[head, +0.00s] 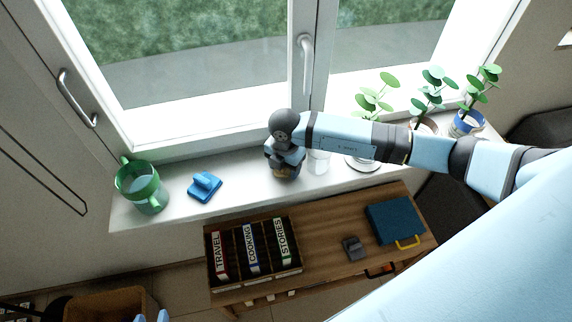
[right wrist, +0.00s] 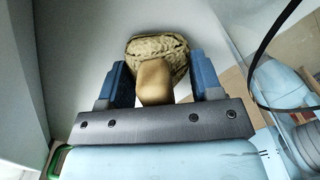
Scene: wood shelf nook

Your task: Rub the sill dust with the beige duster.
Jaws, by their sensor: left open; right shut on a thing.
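The beige duster (right wrist: 158,48), with a woven-looking head and a smooth tan handle (right wrist: 155,82), is in the right wrist view. My right gripper (right wrist: 157,85) is shut on its handle. In the head view my right gripper (head: 285,172) points down over the middle of the white window sill (head: 245,170), and its wrist mostly hides the duster. I cannot tell if the duster touches the sill. I cannot make out the dust.
Below, a wooden shelf (head: 325,235) holds a book box (head: 252,250) and a blue case (head: 394,221). Bare sill lies left of my right gripper.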

